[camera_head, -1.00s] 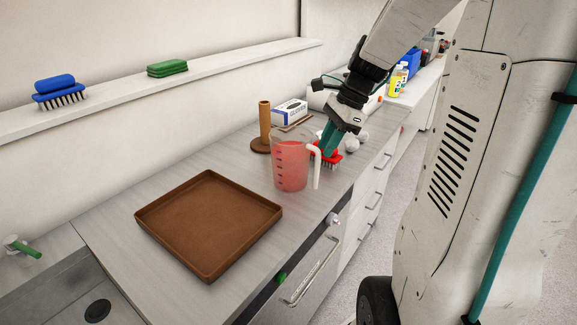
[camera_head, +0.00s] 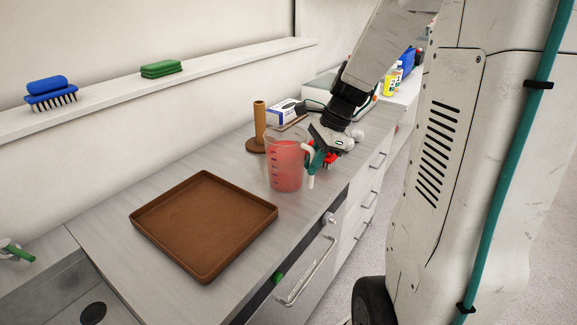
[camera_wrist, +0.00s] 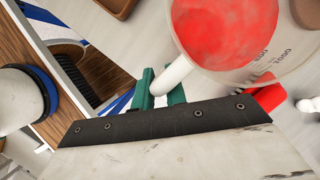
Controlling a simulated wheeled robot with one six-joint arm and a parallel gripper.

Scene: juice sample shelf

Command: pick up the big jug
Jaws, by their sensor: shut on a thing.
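The big jug (camera_head: 284,170) is a clear measuring jug with red liquid and a white handle (camera_head: 310,168). It stands upright on the counter, right of the brown tray. My gripper (camera_head: 315,158) is at the jug's handle side, its teal fingers shut on the handle. In the wrist view the jug (camera_wrist: 228,30) fills the upper right, seen from above. There the white handle (camera_wrist: 172,76) runs between the two teal fingers of my gripper (camera_wrist: 158,90).
A brown tray (camera_head: 150,216) lies left of the jug. A wooden post on a round base (camera_head: 258,147) and a blue-white box (camera_head: 281,112) stand behind it. An open drawer (camera_head: 305,262) juts out in front.

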